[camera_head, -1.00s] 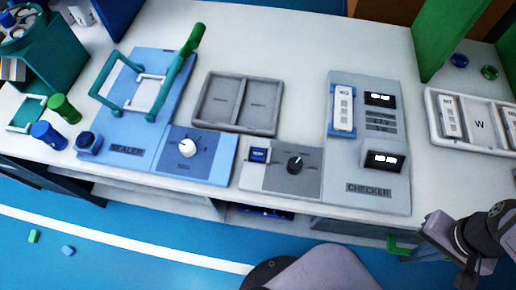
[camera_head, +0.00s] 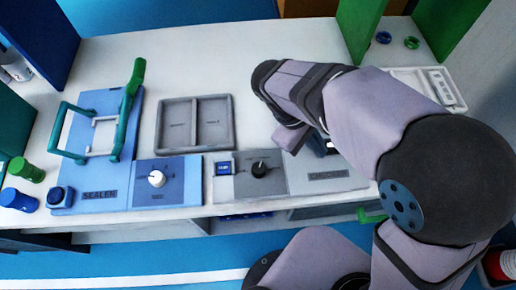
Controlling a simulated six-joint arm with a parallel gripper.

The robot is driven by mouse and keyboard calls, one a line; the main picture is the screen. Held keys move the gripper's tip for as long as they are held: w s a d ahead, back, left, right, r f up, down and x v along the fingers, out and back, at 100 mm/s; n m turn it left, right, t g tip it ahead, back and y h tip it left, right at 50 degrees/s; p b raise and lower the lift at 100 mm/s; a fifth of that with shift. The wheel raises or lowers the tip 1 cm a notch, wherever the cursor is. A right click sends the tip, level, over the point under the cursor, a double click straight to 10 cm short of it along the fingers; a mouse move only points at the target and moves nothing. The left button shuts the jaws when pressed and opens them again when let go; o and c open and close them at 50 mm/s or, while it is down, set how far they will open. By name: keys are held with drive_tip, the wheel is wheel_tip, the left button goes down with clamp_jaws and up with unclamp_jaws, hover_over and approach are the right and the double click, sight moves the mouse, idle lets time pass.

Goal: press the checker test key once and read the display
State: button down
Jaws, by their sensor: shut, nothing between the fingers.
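The grey checker (camera_head: 308,180) stands on the bench right of centre, mostly covered by my arm. Only its front part with the CHECKER label shows. A small dark piece of its lower display (camera_head: 320,147) shows beside the arm. Its reading cannot be made out. The test key cannot be made out, and the upper display and the white stick's slot are hidden behind the arm. My gripper is not in view; my arm's links hide the space over the checker.
Left of the checker are a grey dial panel (camera_head: 245,185), a grey two-part tray (camera_head: 160,125) and the blue sealer (camera_head: 97,180) with its raised green handle. A white tray (camera_head: 440,72) lies at the right. Green dividers (camera_head: 357,25) rise behind. The back middle of the bench is clear.

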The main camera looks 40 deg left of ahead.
drive_tip(key=s+a+r+n+t+y, duration=0.1)
drive_tip(key=s+a+r+n+t, duration=0.25)
drive_tip(key=s+a, duration=0.6)
wheel_tip(320, 180, up, 2)
drive_tip(key=n+t+y+p, duration=0.2)
drive_tip(key=n, duration=0.2)
hover_over(219, 171)
drive_tip(key=shift+r, duration=0.15)
drive_tip(key=shift+b, duration=0.4)
wheel_tip(219, 171, down, 7)
drive_tip(key=b, duration=0.6)
drive_tip(key=shift+r+b, duration=0.1)
drive_tip(key=shift+b, duration=0.25)
drive_tip(key=shift+f+b, duration=0.3)
drive_tip(key=shift+f, duration=0.7)
drive_tip(key=shift+f, duration=0.25)
drive_tip(key=shift+f, duration=0.2)
